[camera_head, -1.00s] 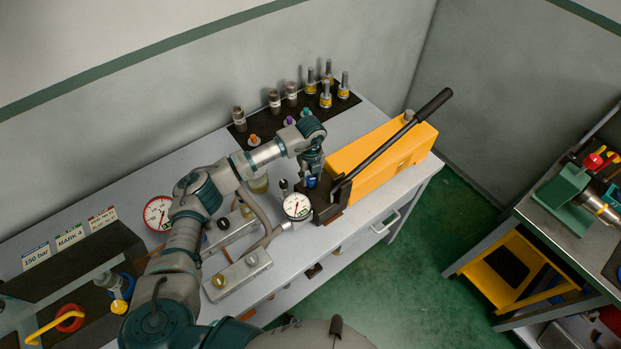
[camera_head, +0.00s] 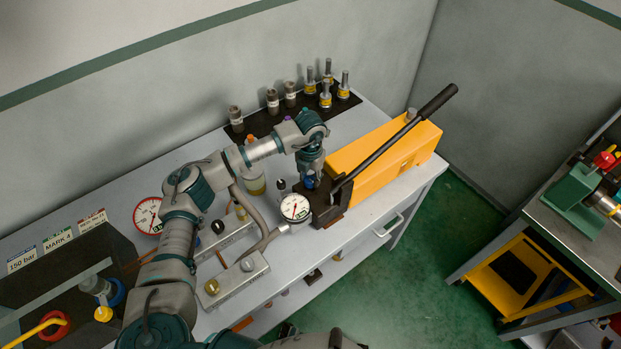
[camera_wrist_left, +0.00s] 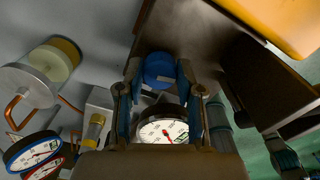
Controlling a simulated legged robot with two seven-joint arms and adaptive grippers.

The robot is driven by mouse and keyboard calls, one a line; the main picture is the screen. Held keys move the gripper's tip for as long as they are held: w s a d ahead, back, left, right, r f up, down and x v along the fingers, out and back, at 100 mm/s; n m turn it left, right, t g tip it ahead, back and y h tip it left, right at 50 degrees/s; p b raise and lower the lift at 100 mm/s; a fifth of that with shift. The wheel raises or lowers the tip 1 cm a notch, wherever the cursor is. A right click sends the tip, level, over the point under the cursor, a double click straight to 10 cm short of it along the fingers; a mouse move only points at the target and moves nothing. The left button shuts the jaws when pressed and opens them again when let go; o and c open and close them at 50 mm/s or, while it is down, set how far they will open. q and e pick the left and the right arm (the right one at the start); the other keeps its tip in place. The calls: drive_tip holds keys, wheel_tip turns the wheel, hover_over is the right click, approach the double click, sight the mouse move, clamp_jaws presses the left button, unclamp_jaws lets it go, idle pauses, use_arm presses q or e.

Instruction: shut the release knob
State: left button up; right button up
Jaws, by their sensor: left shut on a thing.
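The blue release knob (camera_head: 309,183) sits on the dark block (camera_head: 328,212) at the near end of the yellow hand pump (camera_head: 375,158). In the left wrist view the knob (camera_wrist_left: 159,70) is a round blue cap between my two fingers. My left gripper (camera_head: 312,178) comes down on it from above and is shut on it. The fingers (camera_wrist_left: 160,78) flank the knob on both sides. The knob's angle cannot be read. My right gripper is not in view.
A white dial gauge (camera_head: 295,207) stands close beside the knob. The pump's long black lever (camera_head: 400,137) slopes up to the right. Valve blocks (camera_head: 238,279) and another gauge (camera_head: 147,215) lie left of it. Metal fittings (camera_head: 325,95) stand on a dark mat behind.

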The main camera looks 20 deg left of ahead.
sight(310, 179)
use_arm(q)
drive_tip(key=shift+m, duration=0.3)
drive_tip(key=shift+m+b, duration=0.3)
drive_tip(key=shift+m, duration=0.6)
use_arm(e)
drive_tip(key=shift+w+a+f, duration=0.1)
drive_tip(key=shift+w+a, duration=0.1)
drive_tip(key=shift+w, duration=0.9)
use_arm(q)
drive_tip(key=shift+r, duration=0.1)
drive_tip(key=o, duration=1.1)
drive_tip(key=shift+o, duration=0.2)
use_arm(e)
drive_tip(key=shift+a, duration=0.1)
use_arm(q)
wheel_tip(310, 179, up, 12)
